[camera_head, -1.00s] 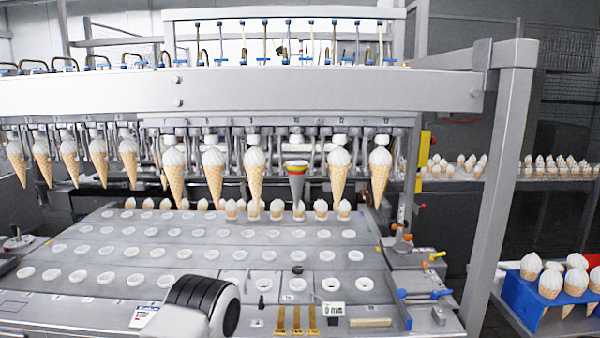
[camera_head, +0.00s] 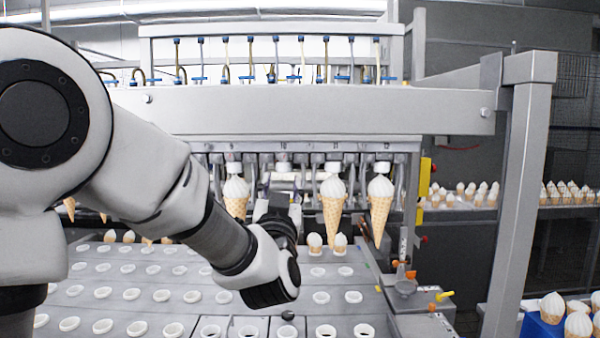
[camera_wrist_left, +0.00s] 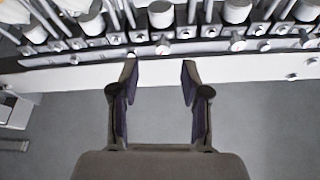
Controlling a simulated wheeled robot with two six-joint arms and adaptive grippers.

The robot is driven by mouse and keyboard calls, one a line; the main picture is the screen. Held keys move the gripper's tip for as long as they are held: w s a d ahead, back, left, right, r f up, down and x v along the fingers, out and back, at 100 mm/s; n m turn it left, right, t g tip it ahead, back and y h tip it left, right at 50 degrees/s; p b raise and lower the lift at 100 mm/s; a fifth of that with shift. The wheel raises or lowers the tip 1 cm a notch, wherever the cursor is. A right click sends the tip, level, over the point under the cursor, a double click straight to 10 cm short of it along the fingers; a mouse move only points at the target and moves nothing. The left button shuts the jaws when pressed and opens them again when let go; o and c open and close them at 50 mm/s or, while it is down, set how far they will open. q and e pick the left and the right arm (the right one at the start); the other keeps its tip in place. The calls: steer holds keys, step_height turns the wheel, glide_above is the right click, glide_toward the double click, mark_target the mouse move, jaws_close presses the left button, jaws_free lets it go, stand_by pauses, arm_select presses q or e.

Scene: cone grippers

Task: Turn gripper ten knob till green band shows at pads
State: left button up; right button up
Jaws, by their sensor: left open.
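My left gripper (camera_head: 280,192) reaches up to the row of cone grippers, in front of the station between two hanging cones. It also shows in the left wrist view (camera_wrist_left: 159,70), open and empty, its two dark fingers spread. A small round metal knob (camera_wrist_left: 162,46) sits just beyond the fingertips, centred between them, below a white cylinder (camera_wrist_left: 160,13). It lines up with the station in front of my gripper, but I cannot read its number. The white top of that station (camera_head: 283,166) shows in the head view. The gauge cone with coloured bands is hidden behind my gripper and wrist.
Cones hang on both sides, the nearest at left (camera_head: 236,197) and right (camera_head: 333,205). The grey beam (camera_head: 330,108) runs above. Below lies the plate with rows of white-rimmed holes (camera_head: 130,294). A post (camera_head: 517,200) stands at right. More similar knobs (camera_wrist_left: 237,44) line the bar.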

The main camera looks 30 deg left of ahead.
mark_target(282, 157)
arm_select(q)
steer(key=p+x, duration=0.1)
steer(key=x, duration=0.2)
steer(key=r+p+x, duration=0.1)
steer(key=p+x, duration=0.1)
steer(key=x, duration=0.2)
steer(key=shift+a+r+p, duration=0.15)
steer(key=shift+p, duration=0.15)
steer(key=shift+a+r, duration=0.1)
steer(key=shift+s, duration=0.1)
jaws_close()
